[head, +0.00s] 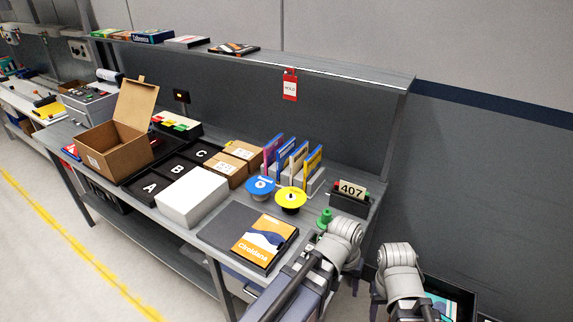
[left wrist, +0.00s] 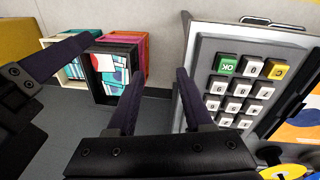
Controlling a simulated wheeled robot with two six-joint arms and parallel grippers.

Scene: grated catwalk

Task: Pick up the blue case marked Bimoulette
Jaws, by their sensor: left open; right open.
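Several slim cases stand upright in a light rack near the bench's right end: a purple one (head: 272,150), a blue one (head: 286,152) and a yellow-and-blue one (head: 313,160). Their lettering is too small to read. A blue box (head: 152,36) lies on the upper shelf; I cannot make out the name Bimoulette on anything. My left gripper (left wrist: 160,70) is open and empty in the left wrist view; the head view shows its arm but not clearly its fingers. Part of my right gripper (left wrist: 55,58) seems to show at the left of that view.
A Ciroldiana case (head: 264,242) lies on the bench's front right. Blue (head: 260,186) and yellow (head: 291,199) discs, a white box (head: 192,197) and an open carton (head: 121,148) crowd the top. A keypad (left wrist: 235,95) stands close right of my left gripper; colourful cases (left wrist: 110,72) stand left.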

